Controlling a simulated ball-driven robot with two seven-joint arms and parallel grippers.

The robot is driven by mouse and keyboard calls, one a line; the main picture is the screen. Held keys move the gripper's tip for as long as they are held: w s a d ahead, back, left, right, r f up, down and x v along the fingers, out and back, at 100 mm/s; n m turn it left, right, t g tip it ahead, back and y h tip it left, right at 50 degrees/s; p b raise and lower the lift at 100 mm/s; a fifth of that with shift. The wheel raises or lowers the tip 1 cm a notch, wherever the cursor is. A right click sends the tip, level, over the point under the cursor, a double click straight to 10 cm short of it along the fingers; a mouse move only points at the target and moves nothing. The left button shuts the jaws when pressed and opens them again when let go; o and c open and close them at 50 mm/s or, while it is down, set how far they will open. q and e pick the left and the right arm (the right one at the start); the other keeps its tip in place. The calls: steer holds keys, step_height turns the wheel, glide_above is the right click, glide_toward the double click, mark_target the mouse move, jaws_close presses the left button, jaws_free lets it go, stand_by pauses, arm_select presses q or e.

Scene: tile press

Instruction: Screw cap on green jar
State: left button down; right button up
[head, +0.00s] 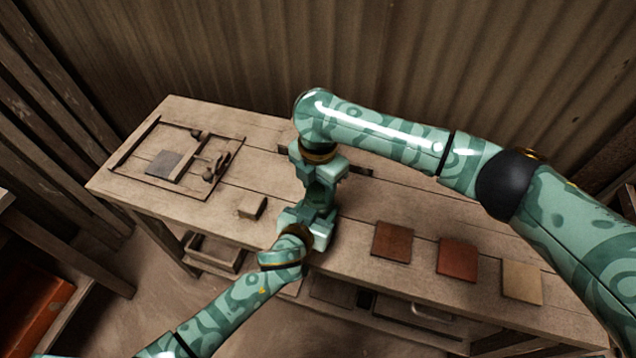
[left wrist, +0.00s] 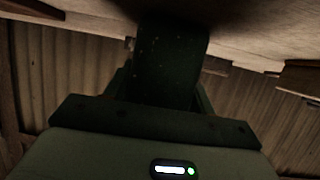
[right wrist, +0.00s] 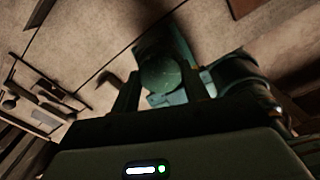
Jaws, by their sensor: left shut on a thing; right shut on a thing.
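The green jar (left wrist: 170,65) is a dark, speckled cylinder between the fingers of my left gripper (head: 307,222), which is shut on it from the front side. In the head view the jar (head: 322,193) is a dark patch mostly hidden between the two grippers. My right gripper (head: 322,178) is directly above, pointing down, and is shut on a round, dark green top (right wrist: 162,75), which appears to be the cap. The fingers hide the seam, so I cannot tell how far the cap is seated on the jar.
On the wooden bench (head: 345,215) lie a brown tile (head: 392,241), a red tile (head: 457,259) and a beige tile (head: 521,282) to the right. A small wooden block (head: 252,206) is left of the grippers. A wooden frame (head: 130,147) with a grey tile (head: 170,164) lies at the far left.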

arm_select(q)
steer(key=shift+d, duration=0.1)
arm_select(e)
steer(key=shift+m, duration=0.7)
steer(key=o, duration=1.1)
steer(key=shift+c, duration=0.2)
steer(key=shift+r, duration=0.15)
steer(key=shift+r, duration=2.15)
steer(key=shift+c, duration=0.4)
step_height(320, 180, up, 4)
steer(key=shift+f+n, duration=0.25)
steer(key=shift+n, duration=0.55)
steer(key=shift+f, duration=0.1)
